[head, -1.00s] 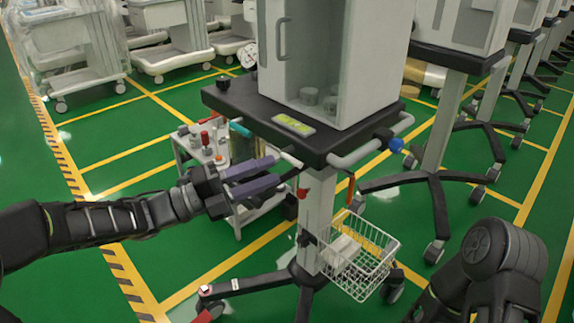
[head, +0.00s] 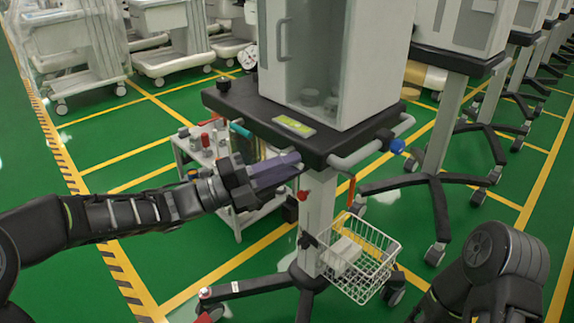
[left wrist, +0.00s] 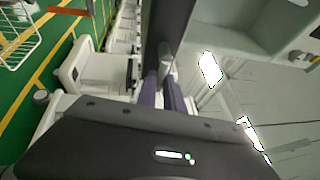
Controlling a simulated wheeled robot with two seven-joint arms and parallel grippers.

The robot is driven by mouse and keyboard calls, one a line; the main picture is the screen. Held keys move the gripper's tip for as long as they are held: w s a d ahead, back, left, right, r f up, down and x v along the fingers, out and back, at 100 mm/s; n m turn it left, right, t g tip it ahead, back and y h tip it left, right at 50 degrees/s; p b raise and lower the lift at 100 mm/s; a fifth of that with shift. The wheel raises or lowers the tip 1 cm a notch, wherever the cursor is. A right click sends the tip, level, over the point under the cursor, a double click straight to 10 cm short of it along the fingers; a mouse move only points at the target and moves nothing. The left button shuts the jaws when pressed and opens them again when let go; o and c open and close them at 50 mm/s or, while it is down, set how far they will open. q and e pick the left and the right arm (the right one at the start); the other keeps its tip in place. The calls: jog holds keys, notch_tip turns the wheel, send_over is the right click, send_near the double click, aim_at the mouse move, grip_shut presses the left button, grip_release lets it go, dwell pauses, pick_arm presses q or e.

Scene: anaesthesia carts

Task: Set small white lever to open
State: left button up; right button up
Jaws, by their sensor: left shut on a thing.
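The black-topped cart (head: 335,140) stands in the middle of the head view with a grey cabinet on it. My left gripper (head: 298,163) reaches in from the left to the cart top's front edge, its purple fingers close together. In the left wrist view, the fingers (left wrist: 163,95) close around the small white lever (left wrist: 165,63), a pale rod that shows at their tips. In the head view the lever is hidden by the fingers, so I cannot tell its exact angle. My right arm shows at the lower right; its gripper is out of frame.
Near the fingers are a red part (head: 303,195) on the cart's post, an orange handle (head: 351,192) and a blue knob (head: 397,146). A wire basket (head: 362,262) hangs below. A small trolley (head: 200,155) with bottles stands behind my left gripper.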

pick_arm(q)
grip_shut()
jog(key=shift+n+t, duration=0.3)
jog(key=shift+n, duration=0.1)
jog(key=n+t+b, duration=0.1)
jog(key=n, duration=0.3)
jog(key=shift+r+t+b, duration=0.4)
jog(key=n+t, duration=0.2)
jog(key=n, duration=0.2)
jog(key=r+n+t+y+b, duration=0.1)
jog(key=n+t, duration=0.1)
jog(key=n, duration=0.2)
jog(key=n+t+b, duration=0.1)
jog(key=n, duration=0.2)
jog(key=shift+w+a+r+n+t+y, duration=0.4)
jog(key=shift+w+a+r+n+t+y+b, duration=0.1)
jog(key=shift+n+t+y, duration=0.35)
jog(key=shift+n, duration=0.5)
jog(key=shift+w+a+r+n+t+y+b, duration=0.15)
jog(key=shift+n+t+y, duration=0.3)
jog(key=shift+n, duration=0.55)
jog(key=shift+w+a+n+t+y+b, duration=0.1)
jog(key=shift+n+t+y, duration=0.3)
jog(key=shift+n, duration=0.55)
jog(key=o, duration=0.6)
grip_release()
